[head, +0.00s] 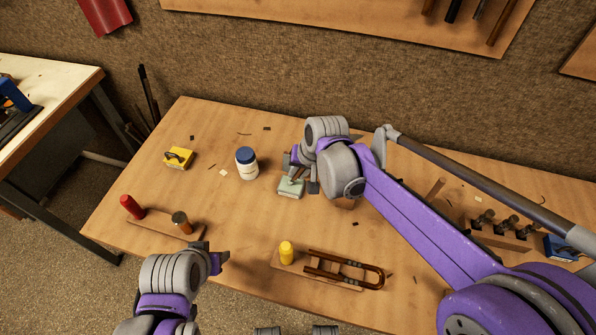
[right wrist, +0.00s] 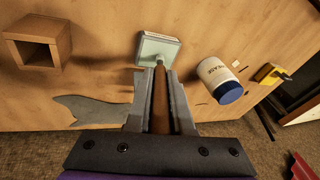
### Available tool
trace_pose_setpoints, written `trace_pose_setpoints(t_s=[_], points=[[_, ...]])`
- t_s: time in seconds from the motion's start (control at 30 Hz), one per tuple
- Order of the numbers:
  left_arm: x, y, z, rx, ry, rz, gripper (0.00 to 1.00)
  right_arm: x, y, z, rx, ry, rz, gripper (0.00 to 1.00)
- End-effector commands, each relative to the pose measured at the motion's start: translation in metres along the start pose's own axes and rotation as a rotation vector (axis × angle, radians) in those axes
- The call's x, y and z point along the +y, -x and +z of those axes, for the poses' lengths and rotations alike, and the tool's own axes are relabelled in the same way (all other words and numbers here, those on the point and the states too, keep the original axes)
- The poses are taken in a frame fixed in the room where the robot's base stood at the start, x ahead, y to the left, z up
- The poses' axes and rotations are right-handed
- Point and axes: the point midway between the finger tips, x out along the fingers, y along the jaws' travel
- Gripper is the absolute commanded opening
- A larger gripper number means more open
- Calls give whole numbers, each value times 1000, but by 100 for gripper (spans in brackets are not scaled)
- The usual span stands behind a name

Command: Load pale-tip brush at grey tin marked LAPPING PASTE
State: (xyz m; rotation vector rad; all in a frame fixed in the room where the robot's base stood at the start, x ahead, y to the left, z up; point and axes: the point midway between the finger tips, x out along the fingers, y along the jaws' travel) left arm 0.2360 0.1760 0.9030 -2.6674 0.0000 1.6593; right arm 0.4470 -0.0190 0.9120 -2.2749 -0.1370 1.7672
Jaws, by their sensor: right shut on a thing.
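My right gripper (right wrist: 157,100) is shut on the brown handle of a brush (right wrist: 160,108). The brush points away from the gripper, and its far end meets a pale grey-green square tin (right wrist: 151,51). Its tip is hidden or too small to make out, so I cannot tell its colour or whether it touches paste. In the head view the tin (head: 290,188) sits on the bench just below the right gripper (head: 299,174); no label is readable. My left gripper (head: 216,254) is over the bench's front edge, away from the tin; its finger gap is unclear.
A white jar (head: 247,166) with a blue lid stands left of the tin, close by. Wooden boards with red (head: 132,207) and yellow (head: 286,252) pieces lie along the front. An open wooden block (right wrist: 38,42) shows in the wrist view.

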Motion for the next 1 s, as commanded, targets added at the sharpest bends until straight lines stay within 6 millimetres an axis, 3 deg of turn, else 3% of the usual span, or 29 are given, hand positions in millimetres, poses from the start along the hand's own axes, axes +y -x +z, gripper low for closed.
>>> trace_pose_setpoints(t_s=[0.47, 1.0], points=[[0, 1, -1, 1, 0, 0, 50, 0, 1, 1, -3, 0, 2, 0], [0, 26, -23, 18, 0, 0, 50, -11, 40, -10, 0, 1, 0, 0]])
